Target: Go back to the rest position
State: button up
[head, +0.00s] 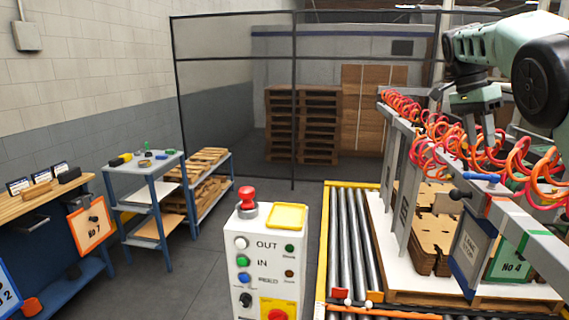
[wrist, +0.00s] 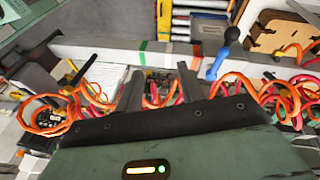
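My gripper (head: 480,145) hangs from my pale green arm at the upper right of the head view, over the stacker's grey rail with its coiled orange and red hoses (head: 435,135). In the wrist view its two grey fingers (wrist: 160,85) stand apart with no held object visible between them. A coiled hose (wrist: 165,95) shows behind the gap; whether it touches the fingers I cannot tell.
A stack of brown cardboard blanks (head: 432,240) stands under the rail. A blue cart (head: 145,170) and workbench stand left, with clear grey floor between.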

jog(key=s+a+f+n+t+y+b, duration=0.1)
jog(key=s+a+f+n+b, duration=0.1)
jog(key=s+a+f+n, duration=0.45)
jog(key=s+a+f+n+y+b, duration=0.1)
jog(key=s+a+f+n, duration=0.15)
jog(key=a, duration=0.75)
jog(key=s+a+f+n+t+y+b, duration=0.1)
jog(key=s+a+f+n+b, duration=0.1)
jog(key=s+a+f+n, duration=0.45)
jog(key=s+a+f+n+b, duration=0.1)
jog(key=s+a+f+n, duration=0.1)
jog(key=s, duration=0.6)
jog(key=s+a+f+n+b, duration=0.1)
jog(key=s+a+f+n, duration=0.2)
jog(key=s, duration=0.5)
jog(key=s+a+f+n+b, duration=0.1)
jog(key=s+a+f+n, duration=0.1)
jog(key=s+f+n, duration=0.2)
jog(key=s+f, duration=0.2)
jog(key=s, duration=0.2)
jog(key=shift+a+f+y, duration=0.25)
jog(key=shift+a+y, duration=0.05)
jog(key=shift+a, duration=0.1)
jog(key=shift+s+n, duration=0.1)
jog(key=shift+n, duration=0.15)
